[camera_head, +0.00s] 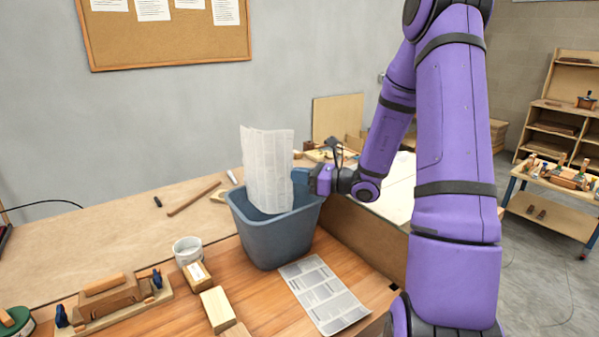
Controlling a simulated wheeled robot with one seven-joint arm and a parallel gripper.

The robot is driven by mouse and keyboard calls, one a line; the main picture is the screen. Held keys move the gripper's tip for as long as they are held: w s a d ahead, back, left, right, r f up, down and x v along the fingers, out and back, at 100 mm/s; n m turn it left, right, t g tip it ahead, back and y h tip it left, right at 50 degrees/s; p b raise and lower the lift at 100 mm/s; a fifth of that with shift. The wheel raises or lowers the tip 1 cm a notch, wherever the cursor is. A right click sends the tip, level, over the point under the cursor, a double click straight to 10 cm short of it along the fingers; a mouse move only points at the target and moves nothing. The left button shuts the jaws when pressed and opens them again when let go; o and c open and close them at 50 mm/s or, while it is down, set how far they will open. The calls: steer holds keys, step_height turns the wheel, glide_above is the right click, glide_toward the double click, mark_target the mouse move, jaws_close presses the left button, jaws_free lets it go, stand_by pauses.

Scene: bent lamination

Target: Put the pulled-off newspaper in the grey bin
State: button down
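A grey bin (268,242) stands on the wooden bench. A sheet of newspaper (267,165) stands upright over the bin, its lower edge inside the bin's mouth. My gripper (298,177) is at the sheet's right edge, above the bin's rim, and appears shut on it; the fingertips are small and partly hidden. A second newspaper sheet (323,292) lies flat on the bench in front of the bin.
A white cup (187,251) and wood blocks (217,309) stand left of the bin. A clamped wooden form (112,295) lies at the front left. A stick (194,198) lies behind. The bench's back left is mostly clear.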

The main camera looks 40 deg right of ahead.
steer(key=c, duration=1.3)
jaws_free()
steer(key=v, duration=1)
steer(key=shift+s+d, duration=0.25)
steer(key=shift+s, duration=0.05)
steer(key=s+a+r+n+g+h, duration=0.1)
steer(key=s+a+r+n+g, duration=0.3)
steer(key=a+n+g, duration=0.35)
steer(key=s+a+r+n+g, duration=0.45)
steer(key=a+n, duration=0.35)
steer(key=a, duration=0.3)
steer(key=s+r+n+t+h, duration=0.1)
steer(key=s+r+n+h, duration=0.1)
steer(key=s+n+h, duration=0.1)
steer(key=s+a+r+n+t+h, duration=0.1)
steer(key=s+r+n+h, duration=0.2)
steer(key=s+n, duration=0.1)
steer(key=s+r+n+t+h, duration=0.1)
steer(key=s+r+n+h, duration=0.1)
steer(key=n, duration=0.4)
steer(key=shift+s+a+r+h, duration=0.1)
steer(key=shift+s+r+h, duration=0.1)
steer(key=shift+s+h, duration=0.35)
steer(key=shift+s+a+r+h, duration=0.15)
steer(key=shift+s+h, duration=0.2)
steer(key=shift+s, duration=0.3)
